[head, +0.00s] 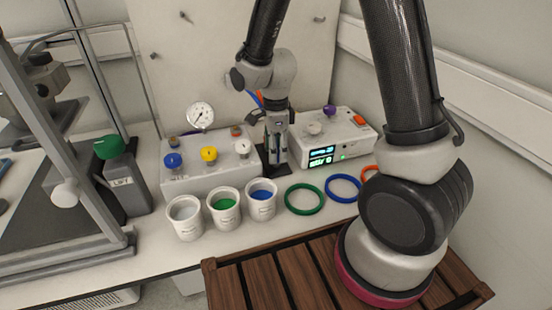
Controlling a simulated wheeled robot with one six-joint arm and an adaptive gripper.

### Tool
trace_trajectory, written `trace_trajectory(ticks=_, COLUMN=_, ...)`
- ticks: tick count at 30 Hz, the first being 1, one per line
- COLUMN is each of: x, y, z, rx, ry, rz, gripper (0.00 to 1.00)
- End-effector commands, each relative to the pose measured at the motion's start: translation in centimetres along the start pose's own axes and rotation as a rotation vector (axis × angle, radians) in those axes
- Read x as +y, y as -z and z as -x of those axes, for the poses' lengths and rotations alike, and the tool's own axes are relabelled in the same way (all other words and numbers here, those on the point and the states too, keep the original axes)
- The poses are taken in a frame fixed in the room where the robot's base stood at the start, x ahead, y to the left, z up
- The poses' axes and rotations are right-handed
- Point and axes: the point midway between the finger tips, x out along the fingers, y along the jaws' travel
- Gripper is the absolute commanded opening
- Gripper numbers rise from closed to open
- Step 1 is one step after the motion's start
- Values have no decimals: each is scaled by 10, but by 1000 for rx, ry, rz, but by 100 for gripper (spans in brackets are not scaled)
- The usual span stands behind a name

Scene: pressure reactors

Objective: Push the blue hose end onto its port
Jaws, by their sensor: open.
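My gripper (276,145) points down between the white valve block and the white control box at the back of the bench. Its jaws are open, but the fingertips are small and what lies between them is hard to make out. A short stretch of blue hose (252,97) shows just left of my wrist, beside an orange one. The end of the blue hose is hidden behind my arm or too small to tell. Its port cannot be made out.
Three white beakers (225,211) stand in front of the valve block. Green (305,199), blue (343,188) and orange rings lie on the bench to their right. The control box (333,148) has lit displays. A green-capped LIFT post (110,148) and a metal frame stand left.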

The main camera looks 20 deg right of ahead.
Motion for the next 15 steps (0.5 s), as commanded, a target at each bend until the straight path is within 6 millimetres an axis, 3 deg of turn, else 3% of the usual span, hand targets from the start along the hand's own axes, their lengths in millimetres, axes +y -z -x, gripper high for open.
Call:
trace_trajectory(ticks=5, x=0, y=0, z=-19, rx=1, ry=-1, rz=0, gripper=52)
trace_trajectory(ticks=15, x=0, y=0, z=-20, rx=-1, ry=1, rz=1, gripper=52)
